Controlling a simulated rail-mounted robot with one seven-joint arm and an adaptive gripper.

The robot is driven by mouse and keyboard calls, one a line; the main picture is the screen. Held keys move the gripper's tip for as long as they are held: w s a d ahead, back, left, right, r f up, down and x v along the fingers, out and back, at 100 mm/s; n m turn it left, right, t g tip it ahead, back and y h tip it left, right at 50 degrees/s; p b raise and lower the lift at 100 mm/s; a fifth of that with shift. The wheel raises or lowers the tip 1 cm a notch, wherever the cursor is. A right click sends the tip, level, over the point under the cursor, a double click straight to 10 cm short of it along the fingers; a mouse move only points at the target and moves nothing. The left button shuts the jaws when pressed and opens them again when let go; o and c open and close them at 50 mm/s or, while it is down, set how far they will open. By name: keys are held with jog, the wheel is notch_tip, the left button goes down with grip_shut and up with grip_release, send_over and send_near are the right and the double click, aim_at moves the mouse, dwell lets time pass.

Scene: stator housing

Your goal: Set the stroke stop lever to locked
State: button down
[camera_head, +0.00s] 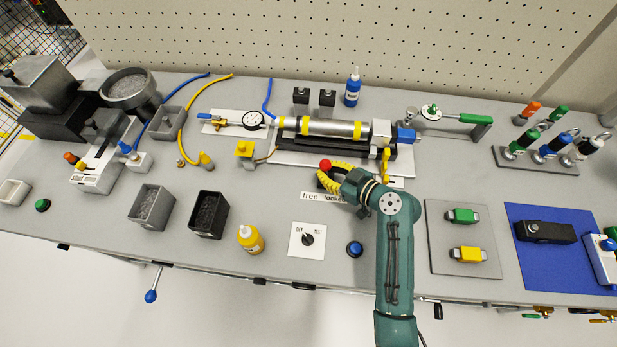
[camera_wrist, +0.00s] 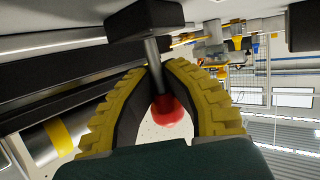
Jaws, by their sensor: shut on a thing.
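The stroke stop lever has a red ball knob (camera_head: 325,163) that shows at the tips of my gripper's yellow fingers. A label plate (camera_head: 323,197) reading "free" and "locked" lies in front of it, its right end partly covered by my arm. My gripper (camera_head: 329,178) is shut on the lever. In the wrist view, the red knob (camera_wrist: 167,110) and its grey shaft (camera_wrist: 153,65) lie between the two ribbed yellow fingers. The shaft runs to a dark block (camera_wrist: 145,20). My gripper hides the lever's base in the head view, so I cannot tell which word it points to.
The cylinder (camera_head: 325,128) with yellow bands lies on its fixture just behind my gripper. A yellow-handled part (camera_head: 386,158) stands close on the right. A dial switch (camera_head: 307,239) and a blue button (camera_head: 355,249) are in front. The bench left of the label is fairly clear.

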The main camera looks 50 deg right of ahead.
jog(key=shift+r, duration=0.1)
dwell(0.3)
jog(key=c, duration=1)
grip_release()
jog(key=shift+o, duration=0.2)
jog(key=shift+s, duration=0.15)
jog(key=v, duration=1.1)
jog(key=shift+s, duration=0.4)
jog(key=shift+o, duration=0.2)
